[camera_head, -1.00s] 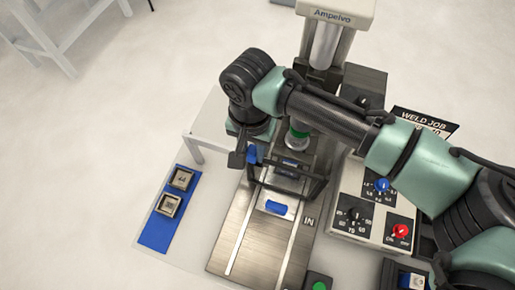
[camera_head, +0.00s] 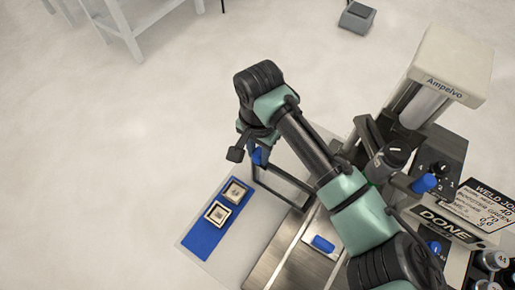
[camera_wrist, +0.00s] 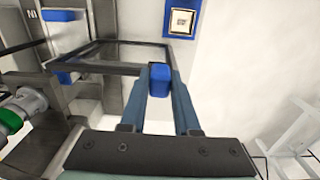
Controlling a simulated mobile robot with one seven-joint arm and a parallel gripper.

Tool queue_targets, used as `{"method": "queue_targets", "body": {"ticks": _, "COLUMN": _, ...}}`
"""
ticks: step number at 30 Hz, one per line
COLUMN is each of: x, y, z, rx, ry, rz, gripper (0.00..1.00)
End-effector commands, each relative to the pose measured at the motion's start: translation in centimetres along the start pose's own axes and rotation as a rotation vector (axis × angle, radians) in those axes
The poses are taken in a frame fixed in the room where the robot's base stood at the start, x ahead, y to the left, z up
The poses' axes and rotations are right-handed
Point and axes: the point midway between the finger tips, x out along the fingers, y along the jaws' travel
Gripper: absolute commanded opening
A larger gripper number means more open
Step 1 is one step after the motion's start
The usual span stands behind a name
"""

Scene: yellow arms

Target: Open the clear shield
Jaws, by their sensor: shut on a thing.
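The clear shield (camera_head: 284,181) is a see-through panel in a dark frame, left of the press head in the head view. In the wrist view its framed pane (camera_wrist: 130,54) reaches from the machine out to my fingers. Its blue handle (camera_wrist: 160,80) lies between the two fingers. My gripper (camera_wrist: 161,76) is shut on that handle; it also shows in the head view (camera_head: 254,154). The shield stands swung out from the press, over the side of the metal bed. My arm hides part of the press and bed.
A blue mat (camera_head: 204,238) with two square parts lies left of the metal bed (camera_head: 270,264). A blue block (camera_head: 323,243) sits on the bed. The press column (camera_head: 420,110) and control panel stand at right.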

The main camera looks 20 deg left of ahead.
Motion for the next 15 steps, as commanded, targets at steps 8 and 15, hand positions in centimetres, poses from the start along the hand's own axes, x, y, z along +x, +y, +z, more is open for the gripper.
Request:
{"method": "queue_targets", "body": {"ticks": 8, "x": -0.13, "y": 0.09, "z": -0.27, "rx": 0.002, "ry": 0.007, "rz": 0.000, "gripper": 0.39}}
{"method": "queue_targets", "body": {"ticks": 15, "x": -0.07, "y": 0.04, "z": -0.14, "rx": 0.001, "ry": 0.004, "rz": -0.001, "gripper": 0.60}}
